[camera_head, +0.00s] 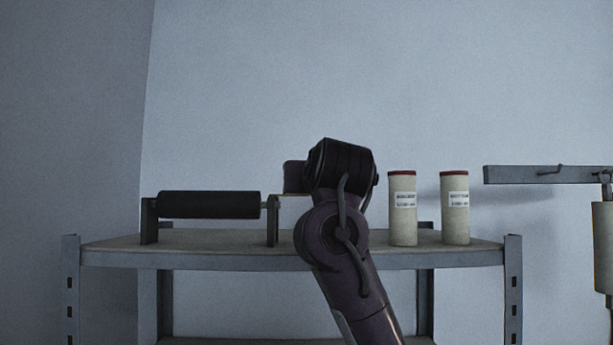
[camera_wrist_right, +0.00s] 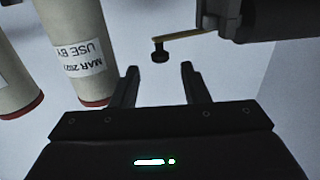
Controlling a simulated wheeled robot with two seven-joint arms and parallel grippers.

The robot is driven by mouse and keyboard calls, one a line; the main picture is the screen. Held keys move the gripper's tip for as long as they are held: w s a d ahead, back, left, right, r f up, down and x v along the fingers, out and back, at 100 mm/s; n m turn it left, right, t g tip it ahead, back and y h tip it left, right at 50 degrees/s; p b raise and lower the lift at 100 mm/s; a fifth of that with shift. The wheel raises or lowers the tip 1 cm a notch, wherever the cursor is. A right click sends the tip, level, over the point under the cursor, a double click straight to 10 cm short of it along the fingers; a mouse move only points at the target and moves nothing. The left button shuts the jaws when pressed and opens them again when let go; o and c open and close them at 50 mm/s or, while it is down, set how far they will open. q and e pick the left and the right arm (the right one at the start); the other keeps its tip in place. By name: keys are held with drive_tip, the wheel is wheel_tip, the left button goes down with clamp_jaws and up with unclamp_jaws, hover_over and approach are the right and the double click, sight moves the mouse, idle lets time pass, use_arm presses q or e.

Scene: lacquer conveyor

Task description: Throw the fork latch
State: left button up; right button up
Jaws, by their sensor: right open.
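A brass-coloured lever with a dark round knob (camera_wrist_right: 160,54) shows in the right wrist view, joined to a dark grey part (camera_wrist_right: 246,18) at the top right. I take it for the fork latch. My right gripper (camera_wrist_right: 158,76) is open and empty, with the knob just beyond and between its fingertips in the picture; no contact shows. In the head view a thin tan strip shows beside a black roller (camera_head: 209,205) on a grey stand, partly hidden by my right arm, which also hides its fingertips. My left gripper is not in view.
Two pale canisters with red rims, a left one (camera_head: 403,212) and a right one (camera_head: 455,212), stand on the grey shelf (camera_head: 190,257), right of my arm. They appear upside down in the wrist view. A grey rail (camera_head: 525,174) with a hanging canister (camera_head: 603,245) is at the far right.

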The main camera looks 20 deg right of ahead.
drive_tip(key=w, duration=0.1)
drive_tip(key=w+p, duration=0.1)
drive_tip(key=w, duration=0.1)
drive_tip(key=w+p, duration=0.1)
drive_tip(key=w, duration=0.1)
drive_tip(key=shift+d, duration=0.35)
drive_tip(key=shift+s, duration=0.2)
drive_tip(key=c, duration=0.5)
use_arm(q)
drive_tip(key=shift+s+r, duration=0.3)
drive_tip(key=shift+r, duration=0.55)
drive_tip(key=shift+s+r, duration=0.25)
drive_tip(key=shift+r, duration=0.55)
use_arm(e)
clamp_jaws()
